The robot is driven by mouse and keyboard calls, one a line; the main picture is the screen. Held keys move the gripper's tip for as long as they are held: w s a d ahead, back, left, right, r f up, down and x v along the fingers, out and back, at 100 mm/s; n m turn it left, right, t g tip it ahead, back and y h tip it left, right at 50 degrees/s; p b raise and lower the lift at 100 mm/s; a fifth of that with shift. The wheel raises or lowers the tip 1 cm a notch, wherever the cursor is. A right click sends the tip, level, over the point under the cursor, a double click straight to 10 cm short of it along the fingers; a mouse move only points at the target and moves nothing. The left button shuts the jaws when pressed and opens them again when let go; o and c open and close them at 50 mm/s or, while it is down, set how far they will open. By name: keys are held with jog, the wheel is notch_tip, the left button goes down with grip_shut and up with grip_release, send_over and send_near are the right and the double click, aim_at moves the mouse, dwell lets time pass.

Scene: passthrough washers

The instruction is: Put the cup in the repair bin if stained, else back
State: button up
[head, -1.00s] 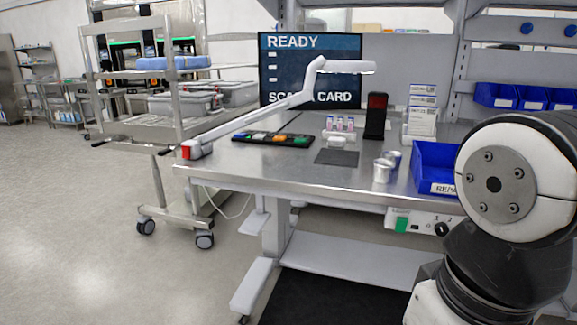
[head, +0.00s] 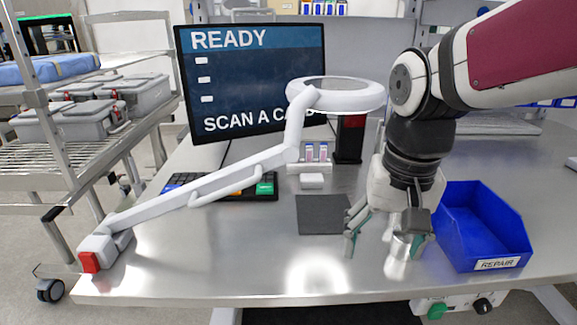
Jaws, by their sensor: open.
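A shiny metal cup (head: 398,264) stands upright on the steel bench, left of the blue repair bin (head: 462,250). My gripper (head: 384,243) is open above and around the cup's upper part, fingers pointing down. One finger is well left of the cup. The other overlaps the cup's right side in the picture, and I cannot tell whether it touches. My gripper hides much of the cup's rim and inside. No stain can be made out on the visible side. The second metal cup seen earlier is not distinguishable now. The bin, labelled REPAIR, looks empty.
A dark square mat (head: 322,214) lies left of my gripper. A white magnifier lamp arm (head: 215,185) crosses the bench's left half. A monitor (head: 255,80) reading READY, a keyboard (head: 225,188) and a small vial rack (head: 312,160) stand behind. The bench's front middle is clear.

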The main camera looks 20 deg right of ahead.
jog(key=w+d+r+m+p, duration=0.3)
jog(key=d+r+p, duration=0.1)
jog(key=m+h+p, duration=0.1)
jog(key=m+p, duration=0.2)
jog(key=p, duration=0.3)
send_near(407, 237)
jog(key=f, duration=0.2)
jog(key=s+f, duration=0.1)
jog(key=shift+a+b, duration=0.3)
jog(key=shift+b, duration=0.05)
notch_tip(407, 237, down, 4)
jog(key=shift+w+a+f, duration=0.1)
jog(key=shift+a+f, duration=0.05)
jog(key=shift+f, duration=0.05)
jog(key=shift+w+f, duration=0.1)
jog(key=shift+f, duration=0.45)
jog(key=c, duration=1.4)
jog(key=shift+r, duration=0.15)
